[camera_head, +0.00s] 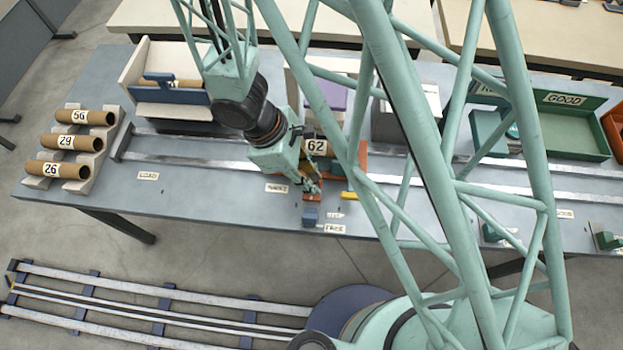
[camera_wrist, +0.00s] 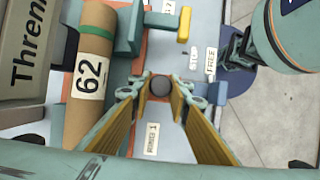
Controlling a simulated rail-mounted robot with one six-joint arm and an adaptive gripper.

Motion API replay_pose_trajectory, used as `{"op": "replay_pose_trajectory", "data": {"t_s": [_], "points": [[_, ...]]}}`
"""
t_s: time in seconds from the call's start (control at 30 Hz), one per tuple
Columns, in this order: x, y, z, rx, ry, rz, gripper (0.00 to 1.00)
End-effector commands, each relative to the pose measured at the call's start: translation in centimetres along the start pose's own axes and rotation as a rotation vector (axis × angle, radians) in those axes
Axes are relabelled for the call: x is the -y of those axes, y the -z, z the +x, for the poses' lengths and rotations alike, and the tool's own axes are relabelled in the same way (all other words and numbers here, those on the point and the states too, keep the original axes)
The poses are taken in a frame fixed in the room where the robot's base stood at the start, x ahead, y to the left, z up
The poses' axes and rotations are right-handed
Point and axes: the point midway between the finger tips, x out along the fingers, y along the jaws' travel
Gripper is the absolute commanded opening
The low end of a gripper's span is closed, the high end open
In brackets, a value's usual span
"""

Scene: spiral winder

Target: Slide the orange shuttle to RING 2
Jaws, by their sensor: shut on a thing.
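The orange shuttle (camera_head: 313,196) is on the rails near the middle of the table, partly hidden by my arm. A brown tube labelled 62 lies on it; the tube (camera_wrist: 88,75) shows in the wrist view with a green band. My gripper (camera_head: 312,183) is low at the shuttle's front end. In the wrist view my gripper (camera_wrist: 160,92) has its two fingers on either side of a dark round knob (camera_wrist: 160,87), shut on it. A RING 1 label (camera_head: 276,188) is just left of the shuttle in the head view. I cannot make out a RING 2 label.
Several tubes lie on a rack (camera_head: 96,150) at the left. The rails (camera_head: 190,158) run along the table. A blue block (camera_head: 310,214) and a yellow piece (camera_head: 348,195) are near the shuttle, by a FREE label (camera_head: 335,229). A green GOOD tray (camera_head: 570,148) is at the right.

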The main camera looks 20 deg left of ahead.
Motion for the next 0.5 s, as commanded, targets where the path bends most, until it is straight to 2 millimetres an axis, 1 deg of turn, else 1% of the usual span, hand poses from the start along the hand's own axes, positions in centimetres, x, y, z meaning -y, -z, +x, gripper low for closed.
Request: {"op": "replay_pose_trajectory", "data": {"t_s": [0.1,0.13,0.27,0.5], "points": [[0.02,-0.01,0.00,0.000,0.000,0.000,0.00],[0.02,0.00,0.00,0.000,0.000,0.000,0.20],[0.01,0.00,0.00,0.000,0.000,0.000,0.31],[0.00,0.01,-0.01,0.000,0.000,0.000,0.31]]}}
